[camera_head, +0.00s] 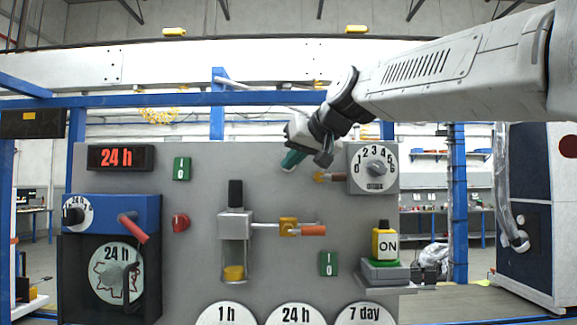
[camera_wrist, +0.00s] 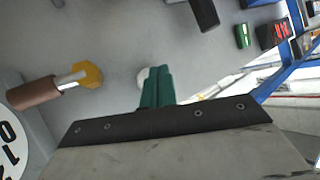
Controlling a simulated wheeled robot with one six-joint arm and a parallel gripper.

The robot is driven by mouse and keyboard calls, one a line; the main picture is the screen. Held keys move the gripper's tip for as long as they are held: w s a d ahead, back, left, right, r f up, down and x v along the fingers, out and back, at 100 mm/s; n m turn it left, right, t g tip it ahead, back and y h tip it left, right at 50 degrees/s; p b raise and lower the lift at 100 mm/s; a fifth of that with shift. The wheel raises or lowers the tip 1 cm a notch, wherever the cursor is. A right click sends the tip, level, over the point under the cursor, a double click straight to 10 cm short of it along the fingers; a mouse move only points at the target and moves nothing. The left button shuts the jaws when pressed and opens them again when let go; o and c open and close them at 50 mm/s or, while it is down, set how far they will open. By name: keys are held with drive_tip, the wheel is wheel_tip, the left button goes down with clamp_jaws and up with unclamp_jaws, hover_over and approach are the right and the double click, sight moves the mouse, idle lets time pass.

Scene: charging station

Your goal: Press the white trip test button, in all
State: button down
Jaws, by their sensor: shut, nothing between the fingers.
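A round white button (camera_wrist: 142,76) shows in the wrist view on the grey panel, partly hidden behind my fingers. In the head view it does not show, as my gripper covers that area. My gripper (camera_head: 291,161) has teal fingers and is shut with nothing between them. It is at the upper middle of the panel, left of the white numbered dial (camera_head: 375,168). In the wrist view the shut fingertips (camera_wrist: 157,70) overlap the right side of the button. I cannot tell whether they touch it.
Bare panel surrounds the fingers.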

drive_tip(key=shift+w, duration=0.1)
idle(0.6)
drive_tip(key=shift+w, duration=0.3)
drive_tip(key=shift+w, duration=0.4)
idle(0.6)
drive_tip(key=shift+s, duration=0.85)
drive_tip(key=s, duration=0.5)
drive_tip(key=shift+a, duration=0.1)
idle(1.0)
